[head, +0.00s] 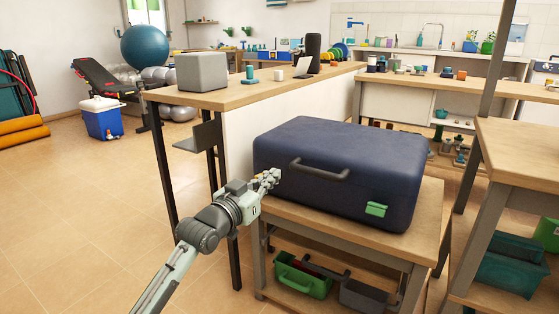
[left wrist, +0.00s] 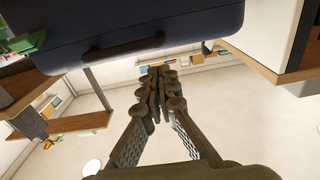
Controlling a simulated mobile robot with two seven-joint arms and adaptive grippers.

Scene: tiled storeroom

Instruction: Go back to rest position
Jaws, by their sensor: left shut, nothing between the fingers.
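My left gripper (head: 270,178) is at the front left side of a large dark blue case (head: 340,165), near its left end. Its fingers are together and hold nothing. In the left wrist view the gripper (left wrist: 160,75) is also shut, with the case (left wrist: 150,25) and its black handle (left wrist: 122,48) across the top of the picture. I cannot tell whether the fingertips touch the case. The case lies flat on a low wooden table (head: 335,228), with a green latch (head: 376,209) on its front. My right gripper does not show.
A long wooden counter (head: 235,97) with a grey box (head: 201,71) runs behind the case. Green and grey bins (head: 303,279) sit on the shelf below it. Another wooden table (head: 520,150) stands close on the right. The tiled floor at the left is clear up to a blue cooler (head: 101,118).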

